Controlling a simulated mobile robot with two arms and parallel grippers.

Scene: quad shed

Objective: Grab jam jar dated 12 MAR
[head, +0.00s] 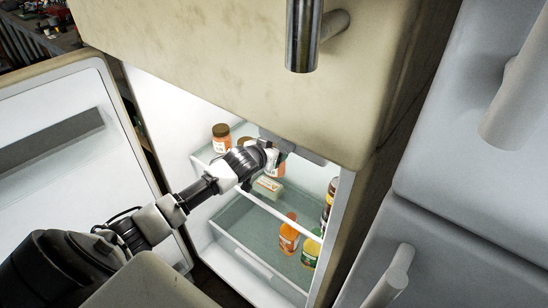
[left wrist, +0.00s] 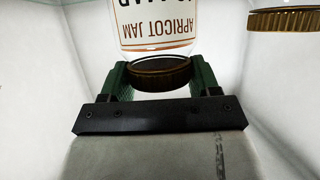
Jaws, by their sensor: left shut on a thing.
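A jam jar with a brown lid and a white label (left wrist: 153,22) is in the left wrist view. It appears upside down there; the label reads APRICOT JAM. Part of a date ending in MAR shows at the frame's top edge; its day number is cut off. My left gripper (left wrist: 160,80) has its green fingers on both sides of the jar's lid and is shut on it. In the head view the left gripper (head: 274,152) is inside the open fridge at the upper shelf, partly hiding the jar (head: 273,170). My right gripper is not in view.
Another brown-lidded jar (head: 221,138) stands left on the upper shelf; a brown lid also shows in the left wrist view (left wrist: 288,20). A small carton (head: 268,185) is near the arm. An orange bottle (head: 289,236) and a green jar (head: 311,250) stand lower right. The fridge door (head: 60,160) is open at left.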

